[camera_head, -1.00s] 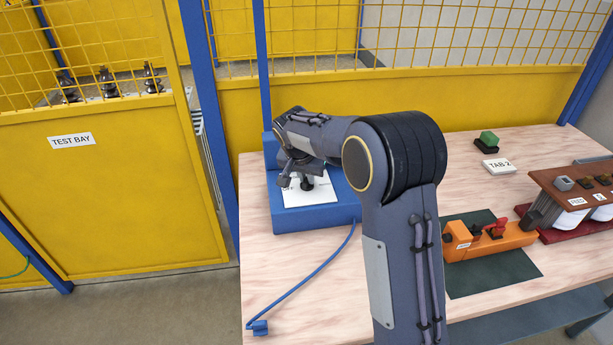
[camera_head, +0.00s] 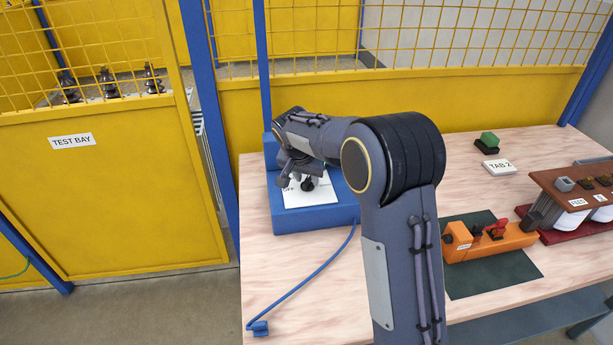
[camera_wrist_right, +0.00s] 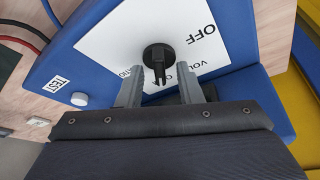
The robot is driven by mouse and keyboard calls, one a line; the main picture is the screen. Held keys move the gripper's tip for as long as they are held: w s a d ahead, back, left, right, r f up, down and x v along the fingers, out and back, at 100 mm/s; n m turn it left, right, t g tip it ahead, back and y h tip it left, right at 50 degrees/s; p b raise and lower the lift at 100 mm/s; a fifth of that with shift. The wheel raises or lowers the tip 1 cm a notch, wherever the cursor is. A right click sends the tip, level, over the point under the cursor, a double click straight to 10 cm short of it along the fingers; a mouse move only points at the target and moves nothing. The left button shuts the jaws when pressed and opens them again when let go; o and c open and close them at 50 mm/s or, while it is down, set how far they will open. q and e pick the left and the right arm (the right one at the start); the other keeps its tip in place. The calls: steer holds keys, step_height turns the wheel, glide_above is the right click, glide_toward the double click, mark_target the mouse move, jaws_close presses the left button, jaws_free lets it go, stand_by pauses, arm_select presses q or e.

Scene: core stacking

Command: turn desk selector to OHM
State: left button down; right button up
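The desk selector is a black knob (camera_wrist_right: 158,56) on a white plate (camera_wrist_right: 107,40) on the sloped face of a blue box (camera_head: 318,219). In the head view the knob (camera_head: 308,184) sits just beside my right gripper (camera_head: 297,172). In the wrist view the right gripper (camera_wrist_right: 160,68) is open, with one finger on each side of the knob's pointer and gaps visible. The pointer aims down toward the gripper. The "OFF" label (camera_wrist_right: 196,33) is readable; other labels are partly covered by the fingers, and I cannot read OHM. My left gripper is not in view.
A white TEST button (camera_wrist_right: 79,99) is on the box. A blue cable (camera_head: 305,284) lies on the table (camera_head: 290,320). An orange device (camera_head: 490,243), a TAB 2 block (camera_head: 499,167) and a brown-topped rack (camera_head: 570,190) stand to the right. A yellow fence (camera_head: 110,190) is at the left.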

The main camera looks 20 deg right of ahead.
steer(key=v, duration=0.7)
steer(key=shift+r, duration=0.35)
steer(key=shift+s+a, duration=0.1)
steer(key=s+r+n+y, duration=0.25)
steer(key=s+y, duration=0.25)
steer(key=s, duration=1.3)
steer(key=s+a+f+n+t+y+p, duration=0.1)
steer(key=s+a+f+n, duration=0.1)
steer(key=s, duration=0.6)
steer(key=s+a+f+n+t, duration=0.1)
steer(key=s+a+f+n, duration=0.1)
steer(key=s, duration=0.6)
steer(key=shift+a+n+y+p, duration=0.35)
steer(key=shift+a+n+y, duration=0.1)
steer(key=shift+a, duration=0.55)
